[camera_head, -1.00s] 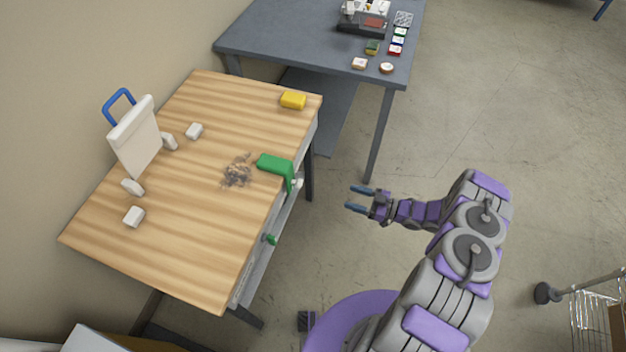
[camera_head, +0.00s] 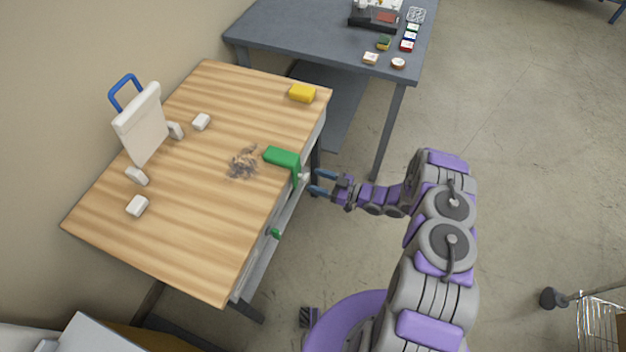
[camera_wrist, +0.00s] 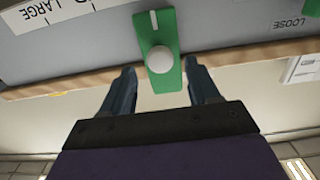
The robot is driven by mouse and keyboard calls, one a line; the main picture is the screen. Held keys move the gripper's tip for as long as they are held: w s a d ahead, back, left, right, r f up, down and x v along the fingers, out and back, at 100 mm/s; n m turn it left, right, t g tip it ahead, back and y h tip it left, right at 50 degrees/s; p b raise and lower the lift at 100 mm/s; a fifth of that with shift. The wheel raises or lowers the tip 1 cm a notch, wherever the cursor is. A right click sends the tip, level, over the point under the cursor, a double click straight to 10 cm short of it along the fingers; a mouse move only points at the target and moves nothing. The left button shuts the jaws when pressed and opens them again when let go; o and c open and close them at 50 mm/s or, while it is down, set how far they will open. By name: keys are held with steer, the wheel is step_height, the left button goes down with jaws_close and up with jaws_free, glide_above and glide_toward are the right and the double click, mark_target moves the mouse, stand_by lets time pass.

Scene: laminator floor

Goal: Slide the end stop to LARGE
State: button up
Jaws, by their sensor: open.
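The end stop is a green bracket (camera_head: 282,157) hooked over the front edge of the wooden table. A white round knob (camera_wrist: 158,59) sits on its green front plate (camera_wrist: 155,30), which has a white pointer line. In the wrist view the LARGE label (camera_wrist: 45,12) is left of the plate, and the pointer stands clear of it. My gripper (camera_head: 314,182) is open in front of the knob. In the wrist view my gripper (camera_wrist: 160,66) has one finger on each side of the green plate, with no clear contact.
A LOOSE label (camera_wrist: 289,22) is at right in the wrist view. A smaller green part (camera_head: 275,233) is lower on the table front. A yellow block (camera_head: 302,92), grey debris (camera_head: 242,162) and a white panel with a blue handle (camera_head: 142,125) are on the wooden table (camera_head: 200,245).

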steer(key=shift+x, duration=1.15)
steer(key=shift+c, duration=0.2)
jaws_close()
